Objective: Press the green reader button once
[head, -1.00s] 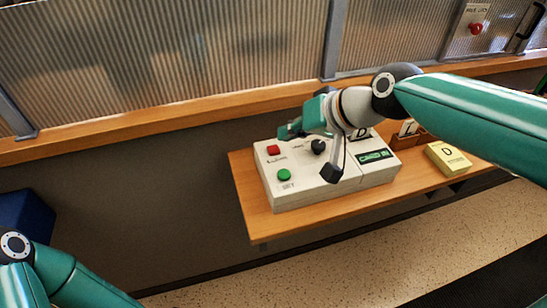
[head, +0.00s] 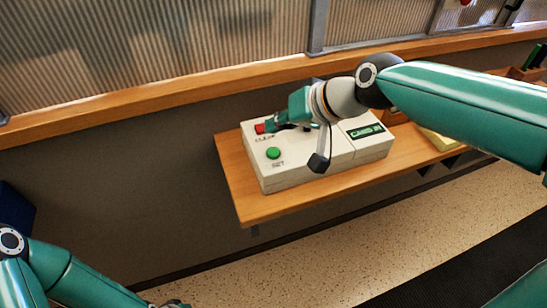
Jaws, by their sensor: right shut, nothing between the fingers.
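The white card reader box (head: 310,172) sits on a wooden shelf. Its green button (head: 273,153), labelled SET, is near the front left and fully visible. A red button (head: 260,128) sits behind it, partly beside my fingers. My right gripper (head: 276,123) is shut and empty, reaching in from the right over the back left of the box. Its tips are just right of the red button and behind the green one, apart from the green button. I cannot tell whether they touch the box. Only a sliver of what looks like my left gripper (head: 174,304) shows at the bottom edge.
The wooden shelf (head: 262,209) has bare room at its left end and front. A yellow block (head: 436,140) lies to the right, partly behind my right arm. A wooden ledge (head: 130,104) and ribbed window panels run behind. A dark blue object (head: 14,210) stands at far left.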

